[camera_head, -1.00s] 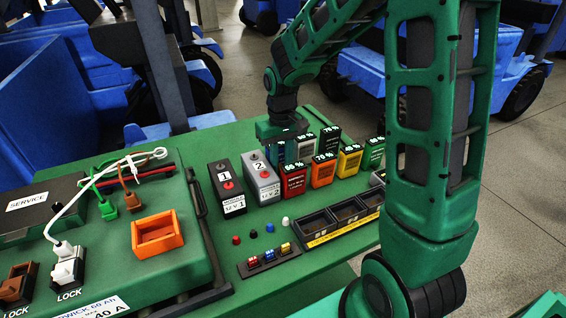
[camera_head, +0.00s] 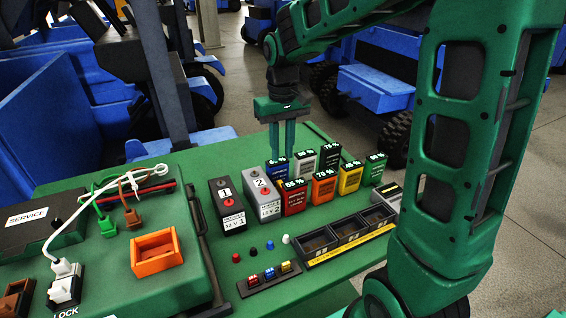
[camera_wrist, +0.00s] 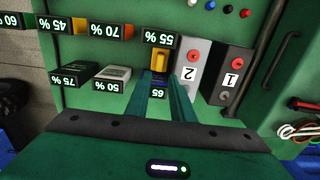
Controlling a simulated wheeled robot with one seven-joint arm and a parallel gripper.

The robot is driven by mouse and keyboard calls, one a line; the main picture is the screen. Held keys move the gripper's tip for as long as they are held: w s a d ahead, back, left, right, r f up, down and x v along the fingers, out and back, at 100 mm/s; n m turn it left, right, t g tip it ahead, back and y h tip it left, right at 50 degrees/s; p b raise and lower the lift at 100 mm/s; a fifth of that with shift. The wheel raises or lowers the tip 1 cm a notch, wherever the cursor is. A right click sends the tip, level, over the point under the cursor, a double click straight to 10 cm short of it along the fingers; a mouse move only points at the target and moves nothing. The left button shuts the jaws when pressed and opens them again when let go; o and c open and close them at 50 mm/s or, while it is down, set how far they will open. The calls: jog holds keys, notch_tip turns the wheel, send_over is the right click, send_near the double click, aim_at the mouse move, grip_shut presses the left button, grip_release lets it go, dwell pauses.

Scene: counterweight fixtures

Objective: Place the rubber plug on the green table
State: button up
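The green table (camera_head: 190,160) stands in the middle of the head view. Nothing in view is labelled as a rubber plug; small round caps, among them a black one (camera_head: 253,251) and a white one (camera_head: 287,239), stand on its bare top, and I cannot tell whether one of them is it. My gripper (camera_head: 283,150) points down above the blue block (camera_head: 277,174) at the back of the block group. A gap shows between its two fingers, with nothing clearly held. In the wrist view the fingers (camera_wrist: 167,88) reach over the block marked 65.
Labelled blocks, including a red one (camera_head: 295,200) and an orange one (camera_head: 323,188), stand close together under my gripper. A black three-bay tray (camera_head: 350,240) and an orange open box (camera_head: 157,252) are nearer. Blue vehicles stand behind the table.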

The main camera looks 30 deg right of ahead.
jog(key=s+d+m, duration=0.2)
jog(key=s+d, duration=0.2)
jog(key=s, duration=0.5)
jog(key=s+d+m, duration=0.2)
jog(key=s+d, duration=0.2)
jog(key=s, duration=0.5)
jog(key=s+d+f+m, duration=0.1)
jog(key=s+d, duration=0.3)
jog(key=s, duration=0.6)
jog(key=shift+d+m, duration=0.3)
jog(key=shift+m, duration=0.4)
jog(key=shift+w+f, duration=0.3)
jog(key=shift+w, duration=0.2)
